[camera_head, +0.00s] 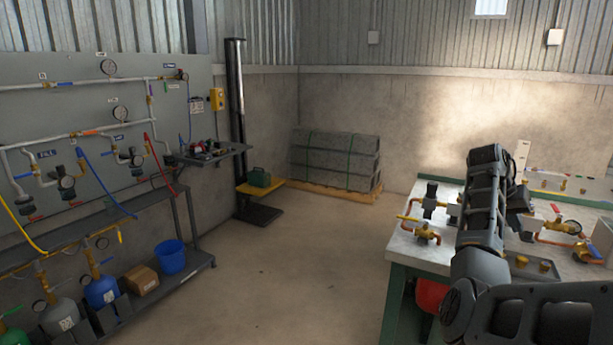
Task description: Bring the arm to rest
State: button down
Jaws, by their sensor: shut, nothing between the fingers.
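My arm (482,215) is dark and comes in from the lower right. It bends at an elbow in the lower right and its forearm reaches up across the workbench. The far end of the arm, near the bench's back side, is folded partly behind the forearm. I cannot make out my gripper's fingers; they are hidden or out of sight. No held thing shows.
The workbench (420,252) carries brass valves and copper pipe fittings (425,229) around my arm. A wall panel (90,100) with gauges and hoses stands left, with a shelf (190,277) below. A strapped block stack (335,160) stands behind. The middle floor is clear.

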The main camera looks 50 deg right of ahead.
jog(key=w+a+f+n+t+h, duration=0.2)
jog(key=w+a+f+n, duration=0.15)
jog(key=a+f, duration=0.3)
jog(key=w+a+f+n+t+h, duration=0.25)
jog(key=w+a+f, duration=0.2)
jog(key=f, duration=0.35)
jog(key=w+a+f+n+t, duration=0.1)
jog(key=a+f+n+t, duration=0.25)
jog(key=a, duration=0.65)
jog(key=w+a+f+n+t, duration=0.2)
jog(key=a+f+n+t, duration=0.15)
jog(key=a, duration=0.75)
jog(key=s+a+r+n+t+y, duration=0.2)
jog(key=s+a+t+y, duration=0.15)
jog(key=a, duration=0.65)
jog(key=s+a+r+n+t+y, duration=0.2)
jog(key=s+a+r, duration=0.15)
jog(key=a, duration=0.75)
jog(key=s+a+r+t+y, duration=0.3)
jog(key=s+a+r, duration=0.6)
jog(key=r, duration=0.3)
jog(key=shift+s+a+n+y, duration=0.35)
jog(key=shift+a+n+y, duration=0.05)
jog(key=shift+a+y, duration=0.35)
